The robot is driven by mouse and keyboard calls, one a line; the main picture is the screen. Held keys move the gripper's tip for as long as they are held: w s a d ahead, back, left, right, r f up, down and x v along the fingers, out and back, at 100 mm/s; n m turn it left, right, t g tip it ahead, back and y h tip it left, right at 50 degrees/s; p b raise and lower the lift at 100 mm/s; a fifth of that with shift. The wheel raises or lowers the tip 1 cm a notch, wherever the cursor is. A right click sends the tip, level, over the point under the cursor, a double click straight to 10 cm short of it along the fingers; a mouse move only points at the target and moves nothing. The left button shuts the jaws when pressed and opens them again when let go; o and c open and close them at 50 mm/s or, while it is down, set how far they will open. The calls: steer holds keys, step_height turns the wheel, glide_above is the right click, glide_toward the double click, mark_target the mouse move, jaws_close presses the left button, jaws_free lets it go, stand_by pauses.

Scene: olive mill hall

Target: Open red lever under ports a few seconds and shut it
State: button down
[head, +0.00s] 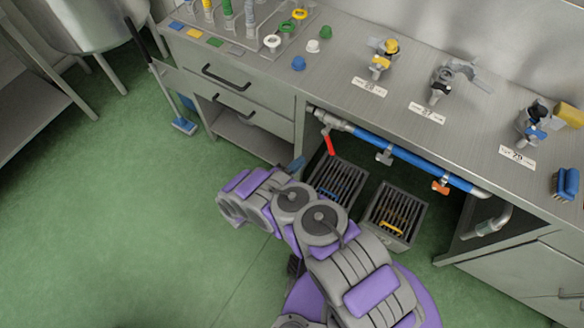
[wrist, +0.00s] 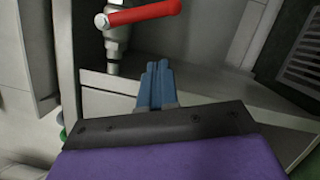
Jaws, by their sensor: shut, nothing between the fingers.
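The red lever (head: 328,141) sits on a metal valve (head: 332,121) at the left end of the blue pipe (head: 410,157) under the counter. In the head view it points downward, at an angle to the pipe. In the wrist view the red lever (wrist: 145,14) reaches right from the silver valve stem (wrist: 116,45). My gripper (head: 296,163) is shut and empty, its blue fingers left of and below the lever. In the wrist view my gripper (wrist: 158,68) points toward the lever, with a gap between them. Numbered fittings, such as the yellow-topped one (head: 382,58), stand on the counter above.
Two grated bins (head: 338,182) (head: 395,215) stand on the floor below the pipe. The drawer cabinet (head: 245,108) stands left of the opening. A smaller orange handle (head: 440,187) is farther right on the pipe. The green floor (head: 110,220) at left is clear.

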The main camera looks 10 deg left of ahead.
mark_target(329, 143)
steer(key=w+d+r+p, duration=0.1)
steer(key=w+d+r, duration=0.1)
steer(key=w+d, duration=0.3)
steer(key=shift+d+p, duration=0.35)
steer(key=shift+d, duration=0.5)
steer(key=shift+d, duration=0.35)
